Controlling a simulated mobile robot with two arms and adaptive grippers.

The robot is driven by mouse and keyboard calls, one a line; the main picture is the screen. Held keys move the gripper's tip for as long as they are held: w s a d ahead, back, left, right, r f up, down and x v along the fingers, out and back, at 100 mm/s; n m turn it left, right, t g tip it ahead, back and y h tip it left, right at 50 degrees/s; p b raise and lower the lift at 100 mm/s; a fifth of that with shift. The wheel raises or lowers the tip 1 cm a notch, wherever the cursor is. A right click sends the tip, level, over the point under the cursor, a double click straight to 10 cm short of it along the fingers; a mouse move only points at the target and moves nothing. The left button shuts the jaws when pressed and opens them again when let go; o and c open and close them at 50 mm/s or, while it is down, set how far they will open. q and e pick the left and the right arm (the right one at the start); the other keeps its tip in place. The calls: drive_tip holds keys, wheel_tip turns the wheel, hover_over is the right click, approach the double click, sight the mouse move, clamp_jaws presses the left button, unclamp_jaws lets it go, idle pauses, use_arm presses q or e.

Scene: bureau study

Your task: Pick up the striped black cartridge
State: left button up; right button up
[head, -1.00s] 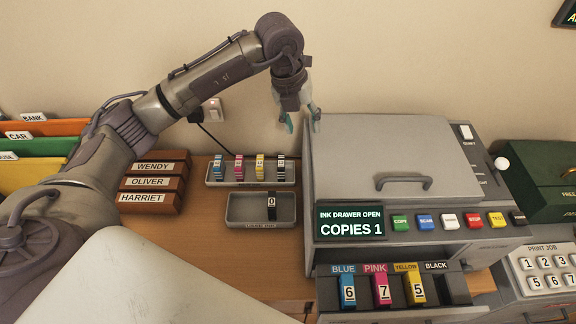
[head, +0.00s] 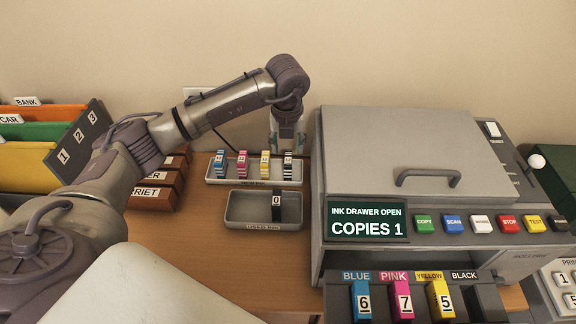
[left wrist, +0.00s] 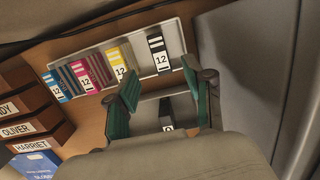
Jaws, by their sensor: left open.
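The striped black cartridge (head: 288,166) stands at the right end of the rear grey tray (head: 240,181), past a blue, a pink and a yellow cartridge. In the left wrist view the striped black cartridge (left wrist: 158,52) carries a white label reading 12. My left gripper (head: 286,148) is at the back of this tray, just above and behind the black cartridge. In the left wrist view its green-padded fingers (left wrist: 164,95) are spread with nothing between them, and the cartridge shows beyond them. My right gripper is out of view.
A front tray (head: 240,223) holds one black cartridge (head: 276,205) marked 0. The copier (head: 330,150) stands close on the right, its ink drawer open with blue, pink and yellow cartridges. Name blocks (head: 152,196) and folders (head: 30,165) are on the left.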

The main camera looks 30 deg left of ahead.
sight(288, 159)
use_arm(q)
drive_tip(key=shift+w+a+f+p, duration=0.1)
drive_tip(key=shift+w+f+p, duration=0.1)
drive_tip(key=shift+f, duration=0.8)
drive_tip(key=shift+w+a+f+p, duration=0.1)
drive_tip(key=shift+w+f, duration=0.05)
drive_tip(key=shift+f, duration=0.9)
drive_tip(key=shift+w+f+p, duration=0.15)
drive_tip(key=shift+w+f, duration=0.05)
drive_tip(key=shift+f, duration=0.8)
clamp_jaws()
